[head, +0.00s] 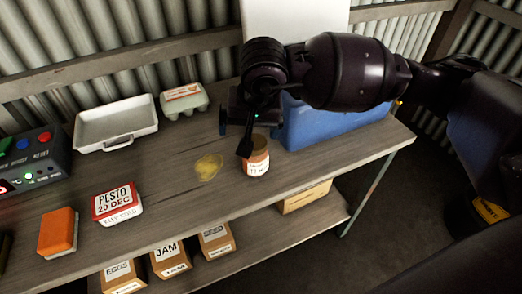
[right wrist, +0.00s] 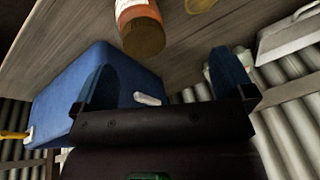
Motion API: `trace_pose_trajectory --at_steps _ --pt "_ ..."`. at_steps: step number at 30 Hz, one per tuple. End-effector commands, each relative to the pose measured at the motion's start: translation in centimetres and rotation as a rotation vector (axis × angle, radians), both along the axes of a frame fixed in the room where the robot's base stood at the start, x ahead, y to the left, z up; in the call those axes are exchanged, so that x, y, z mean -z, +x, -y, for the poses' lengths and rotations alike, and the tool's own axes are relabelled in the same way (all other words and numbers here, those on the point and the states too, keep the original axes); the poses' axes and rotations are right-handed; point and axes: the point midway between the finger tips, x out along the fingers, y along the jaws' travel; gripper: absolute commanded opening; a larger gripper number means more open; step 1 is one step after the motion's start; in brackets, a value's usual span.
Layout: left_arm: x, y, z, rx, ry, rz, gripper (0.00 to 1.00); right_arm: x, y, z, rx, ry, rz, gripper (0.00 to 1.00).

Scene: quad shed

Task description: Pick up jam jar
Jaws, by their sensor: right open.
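The jam jar (head: 258,166), brown with a red and white label, stands upright on the wooden bench near its front edge. In the right wrist view the jar (right wrist: 142,32) shows at the top, its brown lid towards me. My right gripper (head: 234,131) is just above and behind the jar, and one dark finger overlaps the jar in the head view. In the right wrist view its two blue-padded fingers (right wrist: 163,78) are spread wide, with nothing between them; the jar lies beyond the tips. My left gripper is not in view.
A blue bin (head: 335,124) stands right of the jar, close to my right gripper. A yellow stain (head: 208,167) marks the bench left of it. A pesto tub (head: 117,204), orange sponge (head: 58,231), white tray (head: 116,124) and egg carton (head: 184,100) are further left. Boxes sit on the lower shelf.

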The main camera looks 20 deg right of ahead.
Motion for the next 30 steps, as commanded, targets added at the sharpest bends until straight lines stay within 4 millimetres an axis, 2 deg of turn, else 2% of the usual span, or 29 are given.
trace_pose_trajectory --at_steps 3,10,21,26,30 --pt "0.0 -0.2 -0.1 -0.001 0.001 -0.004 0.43 0.0 0.1 1.7 -0.087 -0.134 0.01 1.0" --pt "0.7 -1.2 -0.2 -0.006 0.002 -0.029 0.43 0.5 0.1 2.0 -0.16 -0.173 -0.002 1.0" --pt "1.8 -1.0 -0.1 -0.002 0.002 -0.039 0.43 5.2 1.3 2.1 -0.16 -0.168 -0.005 1.0" --pt "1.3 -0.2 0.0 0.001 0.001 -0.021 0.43 5.9 1.5 2.1 -0.16 -0.168 -0.002 1.0" --pt "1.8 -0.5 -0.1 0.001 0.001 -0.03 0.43 7.2 1.8 2.0 -0.159 -0.167 -0.005 1.0"
